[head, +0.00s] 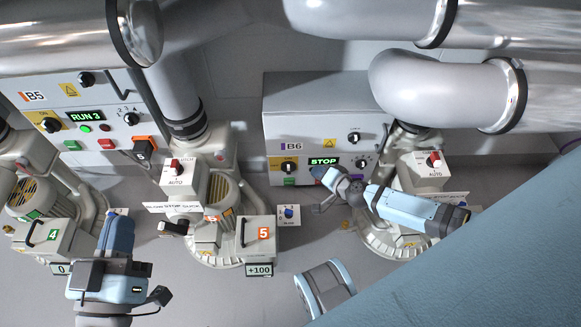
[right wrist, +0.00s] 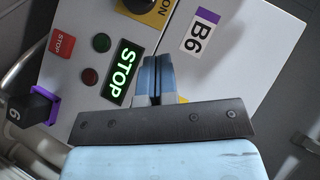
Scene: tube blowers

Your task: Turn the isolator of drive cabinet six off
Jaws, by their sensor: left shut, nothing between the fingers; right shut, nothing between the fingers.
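Drive cabinet B6 (head: 300,105) stands right of centre in the head view, with a green STOP display. Its isolator, a black knob on a yellow plate (head: 289,166), is at the left of the panel. In the right wrist view, the yellow plate (right wrist: 155,10) with part of "ON" is cut by the top edge; the knob's setting cannot be told. My right gripper (head: 319,172) is shut and empty in front of the panel below the display; its fingers (right wrist: 157,62) are beside the STOP display, apart from the isolator. My left gripper (head: 120,219) is shut and empty at lower left.
Cabinet B5 (head: 52,92) is at left, reading RUN 3. Blower 5 (head: 257,235) stands between the arms. Large grey pipes (head: 410,85) pass above and in front of B6. The right wrist view shows a red STOP button (right wrist: 61,43) and black block marked 6 (right wrist: 35,106).

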